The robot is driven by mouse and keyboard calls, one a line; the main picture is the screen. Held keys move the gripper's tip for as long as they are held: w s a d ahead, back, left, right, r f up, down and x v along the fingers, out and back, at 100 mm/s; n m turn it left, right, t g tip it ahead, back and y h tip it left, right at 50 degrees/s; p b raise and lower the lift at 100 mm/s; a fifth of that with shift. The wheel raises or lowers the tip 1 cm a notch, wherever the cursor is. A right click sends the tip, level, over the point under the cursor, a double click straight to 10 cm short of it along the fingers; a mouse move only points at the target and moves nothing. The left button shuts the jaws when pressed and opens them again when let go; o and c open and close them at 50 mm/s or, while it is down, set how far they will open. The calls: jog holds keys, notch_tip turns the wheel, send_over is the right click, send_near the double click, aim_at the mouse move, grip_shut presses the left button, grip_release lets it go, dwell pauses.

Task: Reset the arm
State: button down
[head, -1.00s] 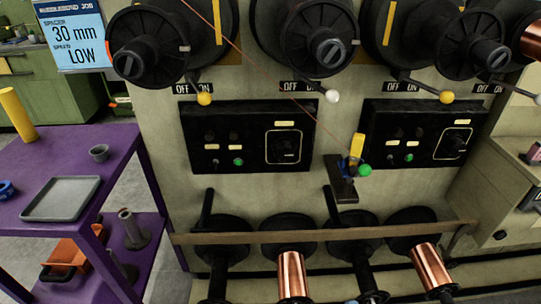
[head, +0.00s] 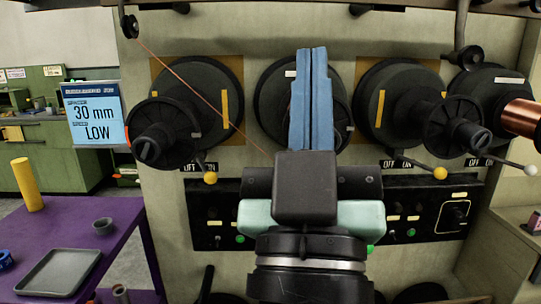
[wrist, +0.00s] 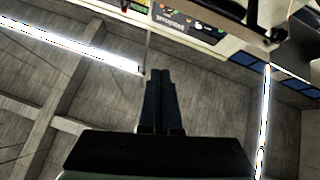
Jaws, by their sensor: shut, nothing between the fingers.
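My gripper (head: 312,55) is raised in front of the spooling machine in the head view, its two blue fingers pointing up and pressed together. Nothing is between them. It hides part of the middle black spool holder (head: 272,95) and much of the control panels behind. In the wrist view my gripper (wrist: 161,72) shows as two dark fingers side by side, seen against a grey ceiling.
Levers with yellow knobs (head: 211,178) stick out from the machine. A copper wire (head: 195,88) runs diagonally towards my gripper.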

jog(key=s+a+r+t+y, duration=0.1)
jog(key=s+a+r+y, duration=0.25)
jog(key=r, duration=0.25)
notch_tip(320, 180, up, 14)
jog(key=p, duration=1.5)
jog(key=shift+r+m+h+p, duration=0.25)
jog(key=shift+m+h+p, duration=0.05)
jog(key=shift+h, duration=0.05)
